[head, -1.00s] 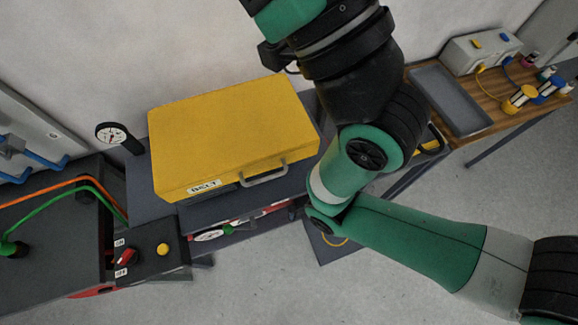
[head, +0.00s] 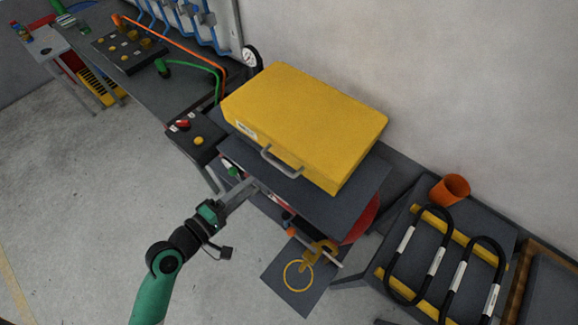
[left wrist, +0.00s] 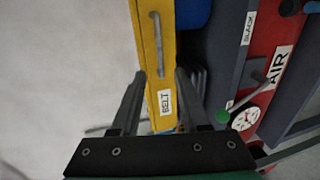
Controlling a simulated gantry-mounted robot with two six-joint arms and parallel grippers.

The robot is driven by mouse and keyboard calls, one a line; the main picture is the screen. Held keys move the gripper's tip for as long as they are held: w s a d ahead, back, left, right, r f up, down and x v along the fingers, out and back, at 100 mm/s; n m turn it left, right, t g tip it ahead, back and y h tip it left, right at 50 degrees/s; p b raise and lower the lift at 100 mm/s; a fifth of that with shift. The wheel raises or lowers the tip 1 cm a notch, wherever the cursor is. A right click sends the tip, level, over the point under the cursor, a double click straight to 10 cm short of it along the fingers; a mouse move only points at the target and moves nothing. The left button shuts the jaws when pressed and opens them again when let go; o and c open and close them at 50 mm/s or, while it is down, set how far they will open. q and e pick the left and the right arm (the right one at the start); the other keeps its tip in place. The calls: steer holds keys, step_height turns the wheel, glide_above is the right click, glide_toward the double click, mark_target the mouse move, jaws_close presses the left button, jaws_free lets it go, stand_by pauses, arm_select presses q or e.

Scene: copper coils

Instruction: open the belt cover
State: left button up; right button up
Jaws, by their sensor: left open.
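The belt cover (head: 300,115) is a yellow box lid with a grey handle (head: 282,163) on its front face. It sits down on the dark grey machine top and looks closed. My left gripper (head: 250,187) is below and left of the handle, apart from it. In the left wrist view, my gripper's fingers (left wrist: 160,74) are spread and empty, with the yellow cover (left wrist: 148,20) beyond them. There the handle (left wrist: 158,46) and the BELT label (left wrist: 166,102) show in line with the gap. My right gripper is out of view.
A gauge (head: 252,57) stands at the cover's back left. A switch box (head: 195,135) with a red knob and yellow button is to the left. A rack with black loops (head: 440,255) and an orange cup (head: 450,189) are at right.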

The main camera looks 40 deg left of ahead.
mark_target(276, 164)
arm_select(q)
steer(key=x, duration=1.1)
steer(key=shift+w+d+b, duration=0.2)
steer(key=shift+w+b, duration=0.1)
steer(key=shift+w, duration=0.1)
jaws_close()
stand_by(0.8)
